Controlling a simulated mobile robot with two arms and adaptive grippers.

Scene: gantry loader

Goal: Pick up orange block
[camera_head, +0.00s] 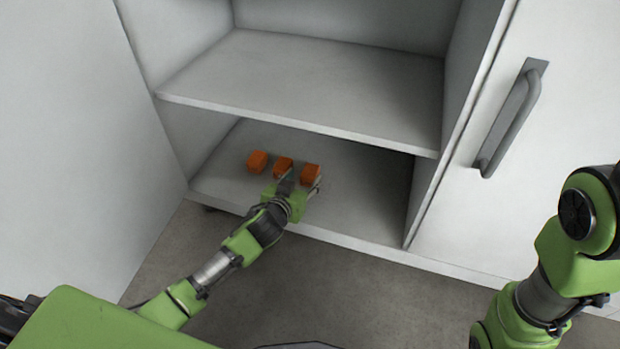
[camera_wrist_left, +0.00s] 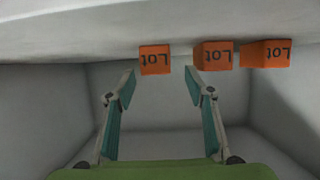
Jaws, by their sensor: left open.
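Three orange blocks stand in a row on the lower shelf of the open cabinet: a left one (camera_head: 257,161), a middle one (camera_head: 283,166) and a right one (camera_head: 310,173). My left gripper (camera_head: 302,181) is open and reaches in at the right block. In the left wrist view, which looks upside down, this block (camera_wrist_left: 155,60) sits just beyond and between the spread fingertips (camera_wrist_left: 160,76). The other two blocks (camera_wrist_left: 214,55) (camera_wrist_left: 266,54) are to its right there. All show dark "Lot" lettering. My right arm is at the right edge; its gripper is out of view.
The upper shelf (camera_head: 310,85) lies above the blocks. The cabinet's side wall (camera_head: 428,195) is at the right, beside a closed white door with a grey handle (camera_head: 512,118). A white panel (camera_head: 75,130) stands at the left. The lower shelf (camera_head: 365,190) is clear right of the blocks.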

